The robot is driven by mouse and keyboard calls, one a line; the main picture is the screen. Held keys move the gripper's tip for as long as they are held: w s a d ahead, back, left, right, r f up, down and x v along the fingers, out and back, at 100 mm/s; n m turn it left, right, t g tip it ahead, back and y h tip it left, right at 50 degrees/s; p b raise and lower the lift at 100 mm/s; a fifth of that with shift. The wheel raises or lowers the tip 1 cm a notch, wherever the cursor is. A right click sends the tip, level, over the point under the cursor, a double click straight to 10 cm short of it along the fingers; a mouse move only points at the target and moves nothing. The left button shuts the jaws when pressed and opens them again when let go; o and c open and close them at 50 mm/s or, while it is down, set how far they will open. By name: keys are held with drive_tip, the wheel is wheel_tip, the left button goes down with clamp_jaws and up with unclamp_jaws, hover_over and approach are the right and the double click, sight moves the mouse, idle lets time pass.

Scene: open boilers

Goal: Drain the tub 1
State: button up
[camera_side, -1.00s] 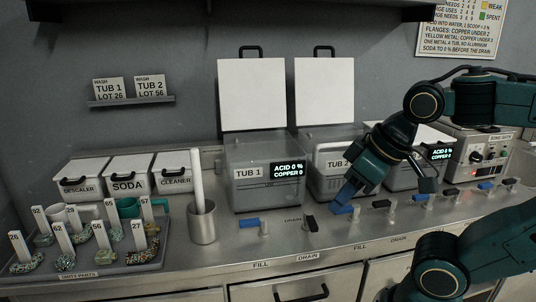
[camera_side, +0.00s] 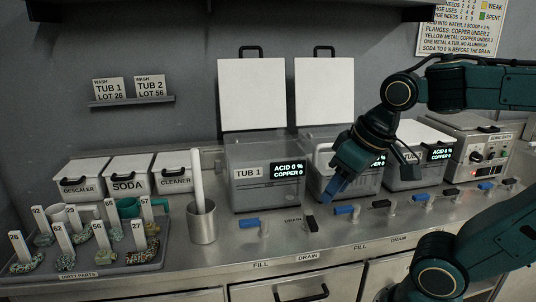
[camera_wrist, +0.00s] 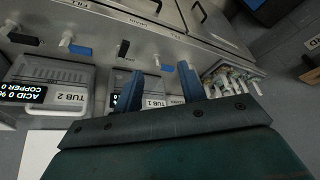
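Tub 1 (camera_side: 262,196) is a grey see-through tub with its white lid (camera_side: 252,95) raised; its display (camera_side: 288,170) reads ACID 0 % and COPPER 0. Its blue fill handle (camera_side: 249,222) and black drain handle (camera_side: 311,223) sit on the counter in front. The black handle also shows in the wrist view (camera_wrist: 123,48), left of the blue one (camera_wrist: 168,68). My gripper (camera_side: 332,188) hangs above and right of the black drain handle, in front of tub 2, apart from it. In the wrist view my gripper (camera_wrist: 158,88) has its two blue fingers spread with nothing held.
Tub 2 (camera_side: 318,188) stands right of tub 1, partly hidden by my arm, with its own blue handle (camera_side: 344,210) and black handle (camera_side: 381,204). A metal cup (camera_side: 202,222) with a white rod is left of tub 1. A parts tray (camera_side: 100,265) lies far left.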

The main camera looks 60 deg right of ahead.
drive_tip(key=w+d+f+m+g, duration=0.1)
drive_tip(key=w+d+m+g, duration=0.2)
drive_tip(key=w+d+m, duration=0.15)
drive_tip(key=m+g, duration=0.2)
drive_tip(key=m, duration=0.2)
hover_over(312, 222)
wheel_tip(312, 222, down, 3)
drive_tip(key=shift+d, duration=0.15)
drive_tip(key=shift+f, duration=0.15)
drive_tip(key=shift+f, duration=6.8)
clamp_jaws()
